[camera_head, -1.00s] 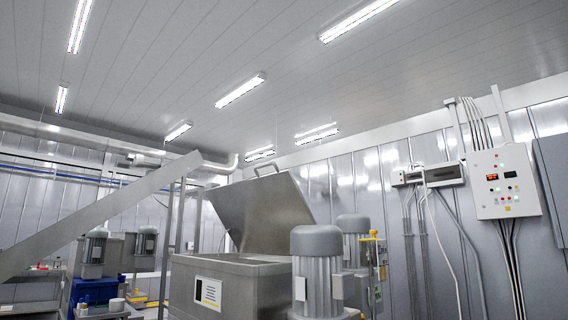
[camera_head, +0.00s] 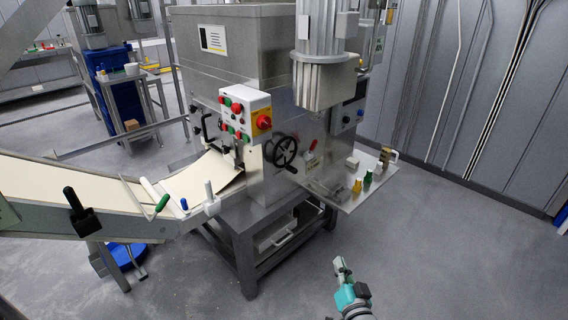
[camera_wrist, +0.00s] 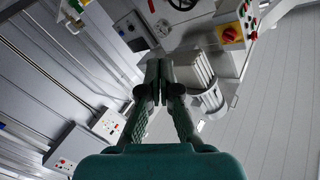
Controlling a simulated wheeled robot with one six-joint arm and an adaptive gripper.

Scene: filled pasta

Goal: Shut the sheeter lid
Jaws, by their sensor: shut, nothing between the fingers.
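The sheeter (camera_head: 255,85) is a big steel machine in the middle of the head view. The sheeter's control box (camera_wrist: 234,30) and grey motor (camera_wrist: 206,92) show beyond the fingers.
A belt conveyor (camera_head: 100,205) carrying a pale dough sheet runs in from the left. A handwheel (camera_head: 285,152) and a small side table (camera_head: 345,195) jut from the sheeter's front.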

